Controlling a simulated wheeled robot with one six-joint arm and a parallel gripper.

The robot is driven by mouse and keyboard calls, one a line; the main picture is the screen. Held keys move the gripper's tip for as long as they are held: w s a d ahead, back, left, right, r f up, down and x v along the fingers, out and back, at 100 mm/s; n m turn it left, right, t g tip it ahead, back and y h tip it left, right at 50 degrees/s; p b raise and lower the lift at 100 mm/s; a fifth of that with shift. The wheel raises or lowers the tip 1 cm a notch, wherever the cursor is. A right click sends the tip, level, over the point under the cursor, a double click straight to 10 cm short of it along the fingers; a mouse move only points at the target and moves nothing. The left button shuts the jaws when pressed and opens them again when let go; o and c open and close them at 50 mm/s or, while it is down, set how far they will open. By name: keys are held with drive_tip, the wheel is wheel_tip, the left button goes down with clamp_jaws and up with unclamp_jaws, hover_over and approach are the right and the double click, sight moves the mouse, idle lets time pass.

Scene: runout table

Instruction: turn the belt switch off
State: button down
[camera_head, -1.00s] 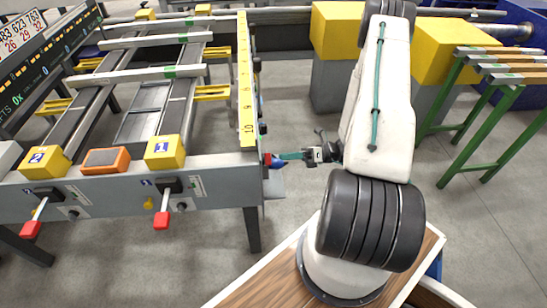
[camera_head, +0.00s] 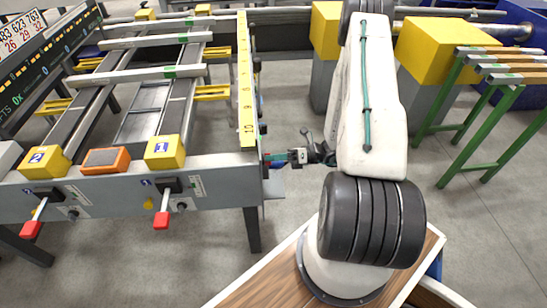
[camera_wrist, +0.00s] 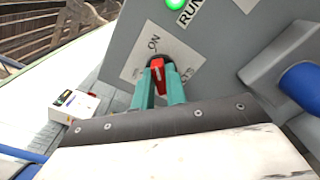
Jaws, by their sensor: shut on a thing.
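The belt switch is a small red knob (camera_wrist: 158,76) on a pale label plate (camera_wrist: 131,69) on a grey panel. In the head view my gripper (camera_head: 271,157) reaches the right end of the runout table (camera_head: 226,169); the knob is hidden there.
A lit green RUN lamp (camera_wrist: 177,3) is above the switch. A grey housing with a blue part (camera_wrist: 303,83) juts out at right. A white box (camera_wrist: 75,105) with small coloured parts is at lower left. Red-handled levers (camera_head: 162,220) stick out of the table front.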

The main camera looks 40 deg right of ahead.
drive_tip(key=shift+n, duration=0.4)
drive_tip(key=shift+s+a+n, duration=0.1)
drive_tip(key=shift+s+n, duration=0.05)
drive_tip(key=shift+n, duration=4.1)
drive_tip(key=shift+s+n, duration=0.1)
drive_tip(key=shift+n, duration=4.15)
drive_tip(key=c, duration=1.4)
unclamp_jaws()
drive_tip(key=shift+c, duration=0.2)
drive_tip(key=v, duration=0.7)
drive_tip(key=shift+s+d, duration=0.25)
drive_tip(key=shift+d, duration=0.05)
